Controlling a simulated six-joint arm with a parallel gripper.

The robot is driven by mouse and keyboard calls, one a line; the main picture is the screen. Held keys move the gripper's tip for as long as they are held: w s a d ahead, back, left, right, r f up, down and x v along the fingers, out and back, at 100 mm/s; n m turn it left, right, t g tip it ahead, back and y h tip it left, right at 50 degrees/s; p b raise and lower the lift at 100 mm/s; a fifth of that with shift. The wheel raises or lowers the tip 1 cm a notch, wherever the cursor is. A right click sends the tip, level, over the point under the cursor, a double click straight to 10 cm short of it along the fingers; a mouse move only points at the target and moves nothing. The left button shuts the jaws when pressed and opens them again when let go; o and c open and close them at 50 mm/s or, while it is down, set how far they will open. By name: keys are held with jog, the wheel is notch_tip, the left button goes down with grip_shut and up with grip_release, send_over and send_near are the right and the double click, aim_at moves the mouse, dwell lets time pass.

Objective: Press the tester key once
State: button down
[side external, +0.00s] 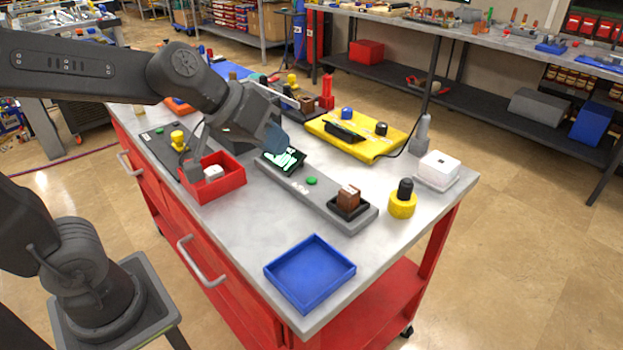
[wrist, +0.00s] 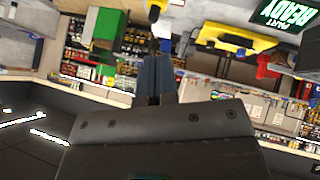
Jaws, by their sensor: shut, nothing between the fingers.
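The tester is a long grey base (side external: 325,205) on the bench, with a tilted black screen (side external: 284,160) at its left end. A round green key (side external: 311,181) sits on the base between the screen and a black nest (side external: 350,212) that holds a brown block (side external: 348,197). My gripper (side external: 276,138) is shut and empty, its bluish fingers above and close to the screen, up and left of the key. In the wrist view the shut fingers (wrist: 155,75) point up the picture, and the screen (wrist: 275,15) reads "PART READY" at the upper right.
A red bin (side external: 212,178) with a white part stands left of the tester. A blue tray (side external: 310,270) lies at the front. A yellow plate (side external: 372,150), a yellow-and-black knob (side external: 403,200) and a white box (side external: 438,168) stand behind and right. Bare bench lies around the blue tray.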

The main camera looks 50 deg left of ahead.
jog(key=w+a+f+n+t+y, duration=0.1)
jog(key=w+n, duration=0.1)
jog(key=w, duration=0.3)
jog(key=w+a+f+n+t, duration=0.1)
jog(key=w+a+n, duration=0.1)
jog(key=w, duration=0.3)
jog(key=n+y, duration=0.4)
jog(key=n, duration=0.1)
send_over(309, 179)
notch_tip(309, 179, down, 6)
jog(key=f, duration=0.1)
jog(key=shift+r+g, duration=0.25)
jog(key=shift+g, duration=0.15)
jog(key=shift+f, duration=0.2)
jog(key=shift+f, duration=4.2)
jog(key=shift+f, duration=0.15)
jog(key=shift+f, duration=0.25)
